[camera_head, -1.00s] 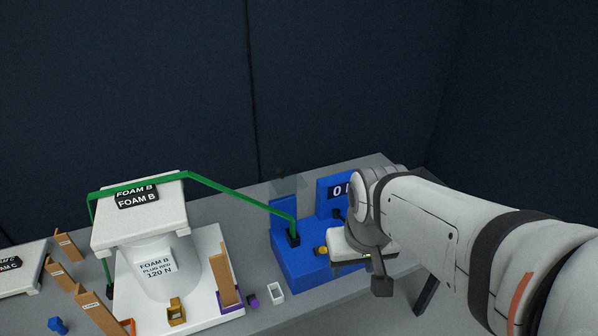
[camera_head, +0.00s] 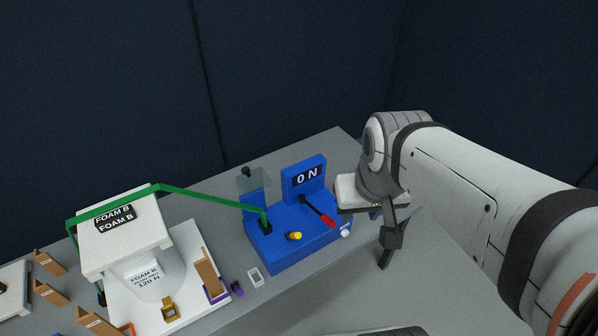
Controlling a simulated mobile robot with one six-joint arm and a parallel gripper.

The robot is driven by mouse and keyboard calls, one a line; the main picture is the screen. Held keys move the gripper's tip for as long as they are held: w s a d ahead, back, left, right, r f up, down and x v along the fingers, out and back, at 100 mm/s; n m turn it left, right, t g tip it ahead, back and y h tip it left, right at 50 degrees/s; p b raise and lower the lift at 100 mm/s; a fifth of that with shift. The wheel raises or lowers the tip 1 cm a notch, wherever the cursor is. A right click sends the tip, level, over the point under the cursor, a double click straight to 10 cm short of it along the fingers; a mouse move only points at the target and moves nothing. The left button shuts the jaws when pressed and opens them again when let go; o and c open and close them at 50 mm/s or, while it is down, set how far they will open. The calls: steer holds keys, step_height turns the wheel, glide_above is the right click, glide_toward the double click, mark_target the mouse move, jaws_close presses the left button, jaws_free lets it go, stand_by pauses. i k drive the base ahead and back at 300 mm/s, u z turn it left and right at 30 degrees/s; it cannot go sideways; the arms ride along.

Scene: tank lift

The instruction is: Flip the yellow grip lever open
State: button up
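A yellow grip (camera_head: 294,236) sits on the front top of the blue device (camera_head: 275,250), near the middle of the picture. It looks short and its lever arm is too small to make out. My gripper (camera_head: 358,193) is to the right of the blue device, above the bench's right end and apart from the yellow grip.
A red-handled lever (camera_head: 320,213) lies beside the yellow grip, below the "0 N" display (camera_head: 307,175). A green arm (camera_head: 210,197) runs from the device to the white FOAM B tank (camera_head: 151,275). Bench space behind the device is clear.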

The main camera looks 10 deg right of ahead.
mark_target(289, 235)
steer(key=z, duration=0.7)
steer(key=k, duration=1.55)
steer(key=u, duration=0.55)
steer(key=i, duration=1.4)
steer(key=u, duration=0.05)
